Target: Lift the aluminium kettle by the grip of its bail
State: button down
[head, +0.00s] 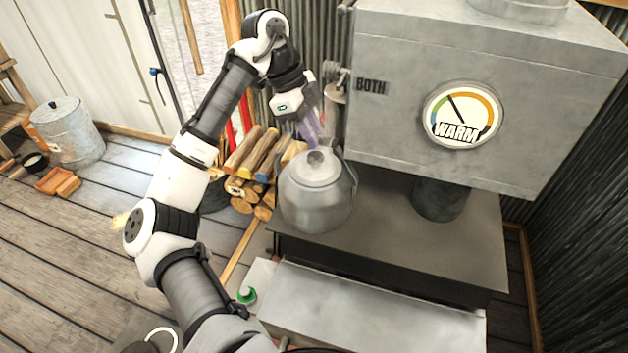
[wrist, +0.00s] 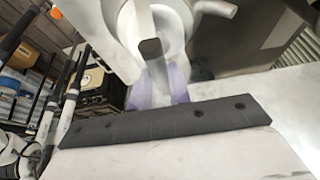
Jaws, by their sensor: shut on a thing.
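The aluminium kettle (head: 316,200) is upright at the left end of the stove top (head: 420,225), its lid knob facing up. I cannot tell whether its base touches the plate. My gripper (head: 311,138) points down above the lid, with purple fingers. In the wrist view, my gripper (wrist: 160,88) is shut on the dark grip (wrist: 150,48) of the bail, and the blurred kettle (wrist: 172,25) lies beyond. The fingers hide part of the grip. Most of the bail is hard to make out in the head view.
A grey oven box (head: 400,60) with a WARM dial (head: 462,114) stands close on the right, above a stovepipe (head: 442,198). Split firewood (head: 255,165) is stacked behind the kettle to the left. A lidded metal bin (head: 68,132) stands on the floor, which has free room at left.

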jog(key=shift+r+p, duration=0.3)
dwell(0.4)
jog(key=shift+r+p, duration=0.3)
jog(key=shift+p, duration=0.15)
jog(key=shift+r+p, duration=0.75)
jog(key=shift+p, duration=0.25)
jog(key=shift+d+r+p, duration=0.1)
jog(key=shift+r+p, duration=0.2)
jog(key=shift+p, duration=0.1)
